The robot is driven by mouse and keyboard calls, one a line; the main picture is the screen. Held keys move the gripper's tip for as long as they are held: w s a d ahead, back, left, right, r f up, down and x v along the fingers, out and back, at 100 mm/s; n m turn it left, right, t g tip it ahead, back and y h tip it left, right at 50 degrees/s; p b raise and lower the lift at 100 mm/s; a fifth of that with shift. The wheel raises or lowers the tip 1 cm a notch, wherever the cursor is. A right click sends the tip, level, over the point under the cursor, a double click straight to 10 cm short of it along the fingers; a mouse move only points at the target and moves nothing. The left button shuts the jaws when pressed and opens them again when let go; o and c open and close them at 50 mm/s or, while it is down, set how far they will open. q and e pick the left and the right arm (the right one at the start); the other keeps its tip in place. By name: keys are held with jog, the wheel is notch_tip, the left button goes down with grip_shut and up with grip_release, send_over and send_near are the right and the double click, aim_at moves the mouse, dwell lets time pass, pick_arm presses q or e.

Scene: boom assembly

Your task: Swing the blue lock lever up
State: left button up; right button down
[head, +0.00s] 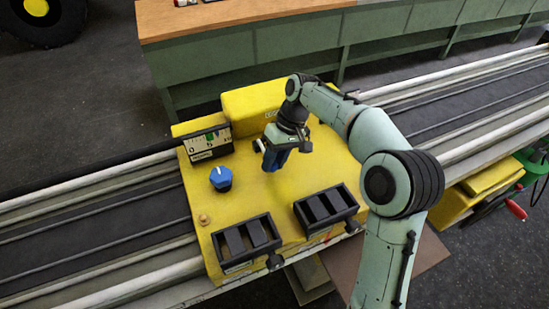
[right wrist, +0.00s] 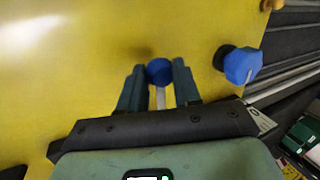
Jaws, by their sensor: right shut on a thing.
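The yellow machine block (head: 250,205) carries the blue lock lever (right wrist: 159,70), which shows in the right wrist view as a round blue end with a pale strip below it. My right gripper (right wrist: 158,78) has one finger on each side of this blue end and is shut on it. In the head view the right gripper (head: 275,158) reaches down over the middle of the yellow top, and the wrist hides much of the lever. I cannot tell the lever's exact tilt. My left gripper is not in view.
A blue faceted knob (head: 221,178) stands left of the gripper, below a scale panel (head: 208,146). Two black slotted frames (head: 247,243) (head: 327,211) sit along the near edge. A raised yellow housing (head: 255,104) stands behind. Rails (head: 95,215) run to both sides.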

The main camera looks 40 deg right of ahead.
jog(key=r+g+p, duration=0.1)
jog(key=p, duration=0.1)
jog(key=w+r+g+p, duration=0.1)
jog(key=p, duration=0.2)
jog(key=r+g+p, duration=0.1)
jog(key=p, duration=0.1)
jog(key=shift+w+d+r+m+y+p, duration=0.1)
jog(key=shift+w+r+m+y+p, duration=0.2)
jog(key=shift+w+y, duration=0.1)
jog(key=shift+w+r+g, duration=0.1)
jog(key=shift+r+g, duration=0.05)
jog(key=shift+g, duration=0.25)
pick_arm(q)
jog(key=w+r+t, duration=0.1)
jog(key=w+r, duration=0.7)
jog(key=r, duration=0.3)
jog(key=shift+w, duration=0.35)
pick_arm(e)
jog(key=shift+w+d+r+m+g+y, duration=0.1)
jog(key=shift+w+r+m+g+y, duration=0.2)
jog(key=shift+g, duration=0.3)
jog(key=shift+w+d+r+m+g+y, duration=0.1)
jog(key=shift+w+r+g+y, duration=0.1)
jog(key=shift+r+g, duration=0.3)
jog(key=shift+s+f, duration=0.1)
